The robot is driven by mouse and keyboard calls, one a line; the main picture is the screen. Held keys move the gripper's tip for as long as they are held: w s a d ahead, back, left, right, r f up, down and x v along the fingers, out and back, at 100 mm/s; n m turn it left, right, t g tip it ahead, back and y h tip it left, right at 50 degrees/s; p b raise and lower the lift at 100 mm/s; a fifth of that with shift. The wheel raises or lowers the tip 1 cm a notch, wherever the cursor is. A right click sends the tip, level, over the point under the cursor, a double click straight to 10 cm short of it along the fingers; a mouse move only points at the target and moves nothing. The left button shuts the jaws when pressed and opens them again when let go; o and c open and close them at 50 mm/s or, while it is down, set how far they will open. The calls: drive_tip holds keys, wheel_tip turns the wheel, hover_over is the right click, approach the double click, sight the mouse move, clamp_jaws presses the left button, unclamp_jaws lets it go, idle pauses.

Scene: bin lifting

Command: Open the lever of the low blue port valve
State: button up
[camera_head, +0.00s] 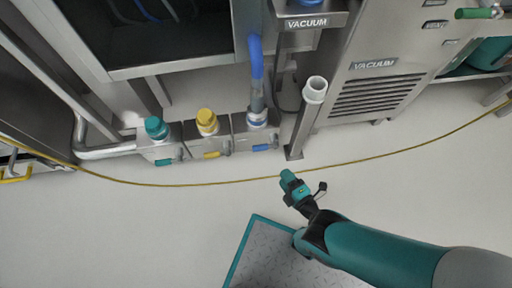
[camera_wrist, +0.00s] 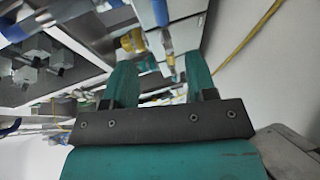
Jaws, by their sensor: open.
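The low blue port valve (camera_head: 248,133) is the right-hand one in a row of three grey port boxes near the floor in the head view. A blue hose (camera_head: 256,60) runs down to its top. Its blue lever (camera_head: 262,147) lies roughly sideways across the front. My gripper (camera_head: 288,176) is below and right of this lever in the picture, apart from it. In the wrist view my gripper (camera_wrist: 160,62) has its two teal fingers spread with nothing held between them. Blue parts show beyond the fingers there, but I cannot tell which is the lever.
The yellow port (camera_head: 207,122) and teal port (camera_head: 156,128) stand left of the blue one. A metal post with a white open top (camera_head: 314,90) rises on the right. A yellow line (camera_head: 380,154) crosses the pale floor. The floor at lower left is clear.

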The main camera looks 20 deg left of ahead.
sight(261, 147)
drive_tip(key=b+x, duration=0.5)
drive_tip(key=b, duration=0.2)
drive_tip(key=b+x, duration=0.5)
drive_tip(key=b, duration=0.2)
drive_tip(key=f+b+x, duration=0.1)
drive_tip(key=b+x, duration=0.4)
drive_tip(key=b, duration=0.6)
drive_tip(key=shift+w+a+b, duration=0.2)
drive_tip(key=shift+a+b, duration=0.1)
drive_tip(key=shift+b, duration=0.5)
drive_tip(key=shift+w+a+r+b, duration=0.1)
drive_tip(key=shift+r+b, duration=0.15)
drive_tip(key=shift+b, duration=0.5)
drive_tip(key=shift+c, duration=0.3)
clamp_jaws()
